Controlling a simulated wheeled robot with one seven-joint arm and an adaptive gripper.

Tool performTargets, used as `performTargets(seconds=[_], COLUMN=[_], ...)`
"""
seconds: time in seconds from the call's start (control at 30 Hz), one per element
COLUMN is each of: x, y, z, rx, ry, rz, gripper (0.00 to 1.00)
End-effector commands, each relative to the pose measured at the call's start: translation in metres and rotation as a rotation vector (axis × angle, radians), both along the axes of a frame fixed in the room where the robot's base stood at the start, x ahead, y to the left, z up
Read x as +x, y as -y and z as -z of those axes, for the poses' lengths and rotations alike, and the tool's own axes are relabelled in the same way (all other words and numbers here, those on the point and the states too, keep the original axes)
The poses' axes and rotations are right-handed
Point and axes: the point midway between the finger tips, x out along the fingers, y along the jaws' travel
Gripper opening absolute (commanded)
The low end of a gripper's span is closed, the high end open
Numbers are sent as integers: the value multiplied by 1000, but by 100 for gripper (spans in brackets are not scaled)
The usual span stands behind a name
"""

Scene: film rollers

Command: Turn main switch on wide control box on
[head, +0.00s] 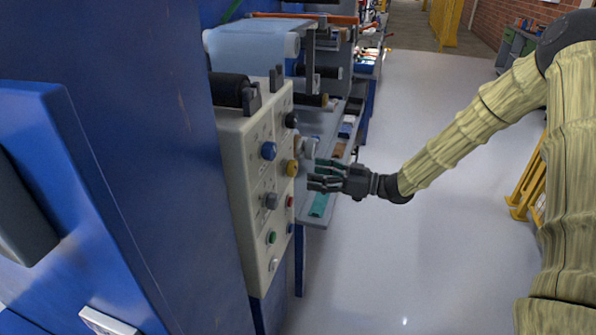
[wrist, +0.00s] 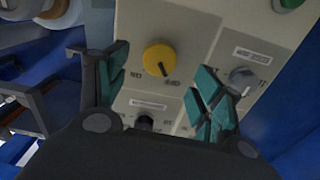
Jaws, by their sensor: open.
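The wide control box (head: 250,190) is a beige panel at the centre-left of the head view, with several knobs and buttons on its face. A yellow rotary knob (head: 292,168) sits on it; it also shows in the wrist view (wrist: 159,60), with a dark pointer mark toward the lower right. Small lettering beside it is hard to read. My gripper (head: 314,174) is open and empty, just right of the box, fingers pointing at it. In the wrist view my gripper (wrist: 163,82) has its fingers on either side of the yellow knob, with no contact visible. No label clearly names the main switch.
A grey knob (wrist: 243,77) is close to the right finger, and a black knob (wrist: 144,122) is below the yellow one. A blue machine wall (head: 150,150) stands left of the box. Rollers (head: 250,45) lie behind it.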

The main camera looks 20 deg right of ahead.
Motion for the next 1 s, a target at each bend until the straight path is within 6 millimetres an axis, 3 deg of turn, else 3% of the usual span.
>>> performTargets(seconds=[0.2,0.4,0.83,1.0], x=[19,31,35,35], y=[-30,-47,-53,-53], z=[1,1,1,1], rx=[-1,-1,0,0], ry=[0,-1,-1,-1], rz=[-2,0,0,1], gripper=[67,67,67,38])
